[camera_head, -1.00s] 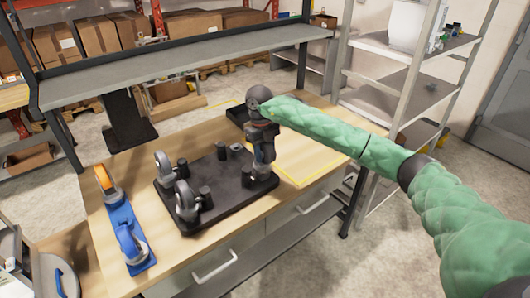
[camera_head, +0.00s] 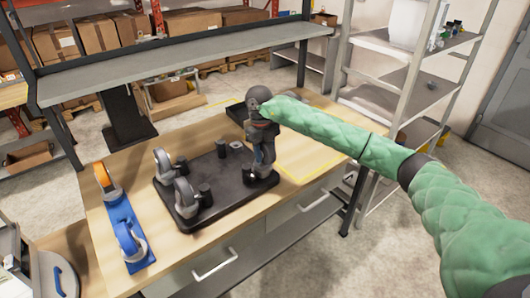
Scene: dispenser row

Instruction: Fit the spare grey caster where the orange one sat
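A black base plate (camera_head: 216,195) lies on the wooden workbench. Two grey casters stand on its left side, one farther back (camera_head: 162,166) and one nearer (camera_head: 186,197). My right gripper (camera_head: 258,172) points down over the plate's right corner. A grey caster (camera_head: 249,177) shows low at its fingertips, partly hidden; I cannot tell whether the fingers are closed on it. The orange caster (camera_head: 103,178) sits at the far end of a blue tray (camera_head: 119,213) left of the plate. My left gripper is out of view.
A dark shallow bin (camera_head: 236,114) lies behind my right gripper. A yellow outline (camera_head: 312,165) marks clear bench (camera_head: 300,150) to the right. A grey raised shelf (camera_head: 190,55) spans the back.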

